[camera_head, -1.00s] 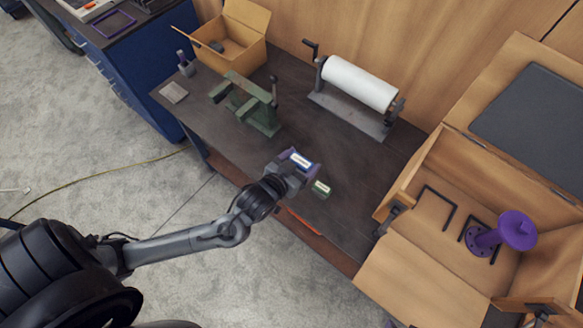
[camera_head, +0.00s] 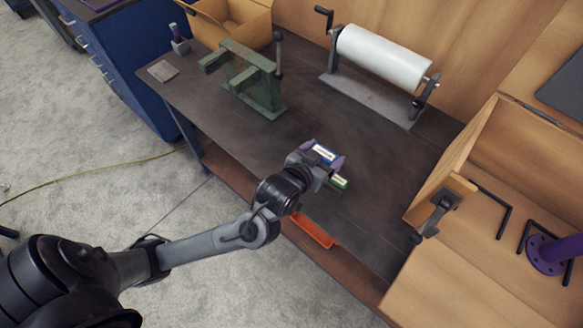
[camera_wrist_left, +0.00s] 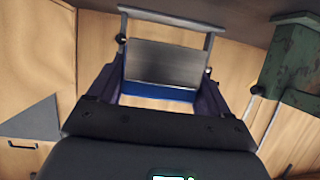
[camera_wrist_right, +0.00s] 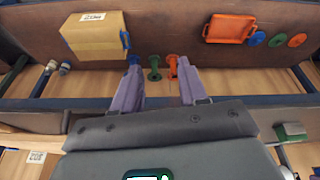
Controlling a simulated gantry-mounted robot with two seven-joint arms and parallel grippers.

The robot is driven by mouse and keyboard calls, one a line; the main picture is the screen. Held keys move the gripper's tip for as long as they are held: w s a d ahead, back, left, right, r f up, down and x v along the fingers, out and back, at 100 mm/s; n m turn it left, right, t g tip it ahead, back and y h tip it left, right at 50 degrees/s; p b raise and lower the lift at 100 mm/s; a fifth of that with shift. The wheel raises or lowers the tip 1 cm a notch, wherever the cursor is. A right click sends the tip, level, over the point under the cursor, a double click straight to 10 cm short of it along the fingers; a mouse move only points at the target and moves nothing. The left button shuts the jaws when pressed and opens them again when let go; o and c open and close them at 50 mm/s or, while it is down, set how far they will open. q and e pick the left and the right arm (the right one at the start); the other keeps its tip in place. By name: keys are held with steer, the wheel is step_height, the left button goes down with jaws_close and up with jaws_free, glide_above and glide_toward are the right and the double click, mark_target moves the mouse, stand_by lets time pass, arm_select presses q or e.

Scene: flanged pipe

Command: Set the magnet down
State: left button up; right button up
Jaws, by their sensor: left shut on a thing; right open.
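The magnet appears to be the blue block with a white label (camera_head: 324,153), near the front edge of the dark workbench (camera_head: 300,120). My left gripper (camera_head: 322,160) is shut on it, with a purple finger on each side. In the left wrist view, the held magnet (camera_wrist_left: 163,65) shows a grey metal face and a blue edge between the fingers. I cannot tell whether it touches the bench top. A small green block (camera_head: 339,182) is just in front of it. My right gripper (camera_wrist_right: 160,82) is open and empty in the right wrist view.
A green vise (camera_head: 255,85) and a white roll on a stand (camera_head: 383,58) stand farther back on the bench. An open wooden box (camera_head: 450,255) is at the right. An orange tray (camera_head: 312,230) lies on the lower shelf. Bench around the magnet is mostly clear.

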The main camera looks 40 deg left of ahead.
arm_select(q)
steer(key=shift+w+f+b, duration=0.2)
steer(key=shift+f+b, duration=0.3)
arm_select(e)
steer(key=shift+f, duration=0.9)
steer(key=shift+a, duration=0.1)
arm_select(q)
steer(key=shift+a+f, duration=0.3)
steer(key=shift+a, duration=0.1)
steer(key=a+f, duration=0.2)
steer(key=a, duration=0.1)
steer(key=a+f+b, duration=0.1)
steer(key=a+f, duration=0.1)
steer(key=a, duration=0.2)
steer(key=w+a+f, duration=0.1)
steer(key=a+f, duration=0.1)
steer(key=a, duration=0.2)
steer(key=shift+f+b, duration=0.3)
step_height(320, 180, down, 2)
steer(key=shift+f, duration=0.1)
steer(key=shift+d+f, duration=0.2)
steer(key=shift+f, duration=0.3)
steer(key=shift+a, duration=0.1)
arm_select(e)
steer(key=shift+f, duration=0.75)
arm_select(q)
steer(key=shift+f, duration=0.2)
